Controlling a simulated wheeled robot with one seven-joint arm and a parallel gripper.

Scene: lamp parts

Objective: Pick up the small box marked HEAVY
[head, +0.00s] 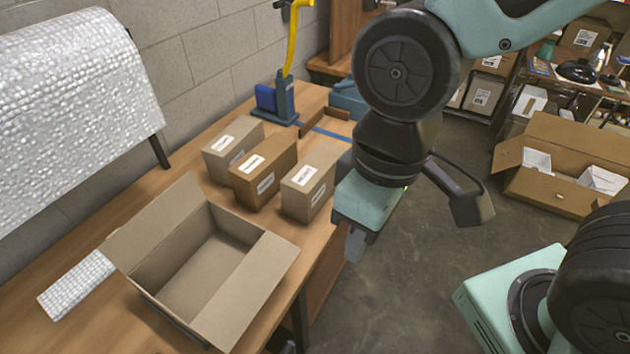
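Three small closed boxes stand in a row on the wooden table in the head view. The left box (232,140) is light brown, the middle box (259,174) is darker brown, and the right box (311,183) is light brown. Each carries white labels, but the print is too small to read, so I cannot tell which is marked HEAVY. My gripper (354,246) points down to the right of the right box, near the table's right edge. It appears apart from the boxes. Its fingers are partly hidden, and their opening does not show.
An open empty carton (262,285) stands at the table's front, beside a flat bubble-wrap piece (77,285). A bubble-wrap roll (70,110) is at the left. A blue tool with a yellow handle (284,98) stands behind the boxes. Another open carton (560,185) is at the right.

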